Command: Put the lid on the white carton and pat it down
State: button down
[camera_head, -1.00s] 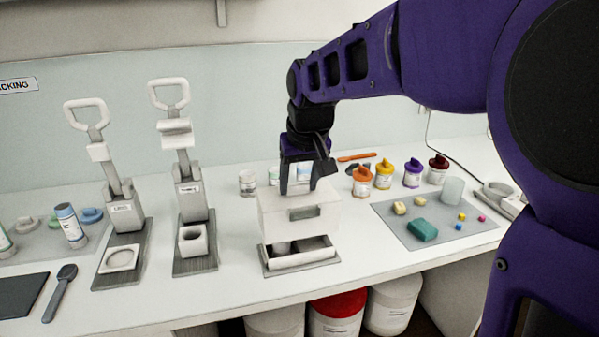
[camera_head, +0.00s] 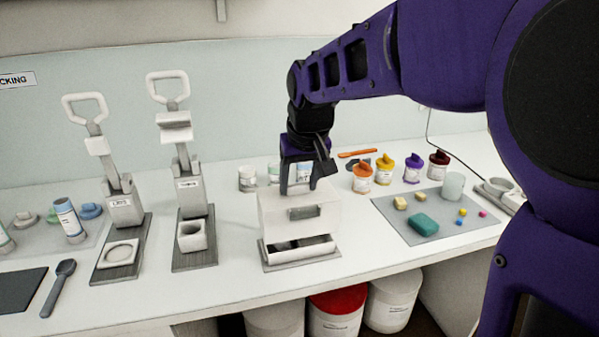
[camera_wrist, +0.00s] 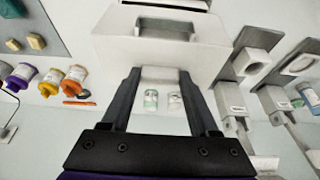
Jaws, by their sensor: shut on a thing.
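The white lid (camera_head: 284,222), a deep box shape with a rectangular slot in its front, hangs over the white carton (camera_head: 300,255). The carton stands on a grey base (camera_head: 300,266); a dark gap shows its inside below the lid's front edge. My gripper (camera_head: 302,188) is above the lid, pointing down. In the wrist view, my gripper's fingers (camera_wrist: 160,76) are shut on a pale raised grip at the lid (camera_wrist: 125,42). Whether the lid touches the carton at the back is hidden.
Two lever presses (camera_head: 120,205) (camera_head: 190,190) stand close on the left. Behind are small jars (camera_head: 247,178). On the right are coloured jars (camera_head: 384,172) and a grey mat (camera_head: 405,232) with a green sponge (camera_head: 424,225). The counter in front of the carton is clear.

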aim_at(299, 197)
jog(key=shift+f+b, duration=0.85)
jog(key=shift+f, duration=0.45)
jog(key=shift+f, duration=0.25)
dwell(0.4)
jog(key=shift+f, duration=0.25)
jog(key=shift+f+b, duration=0.35)
jog(key=shift+b, duration=0.1)
dwell(0.5)
jog(key=shift+c, duration=0.3)
grip_release()
jog(key=shift+o, duration=0.3)
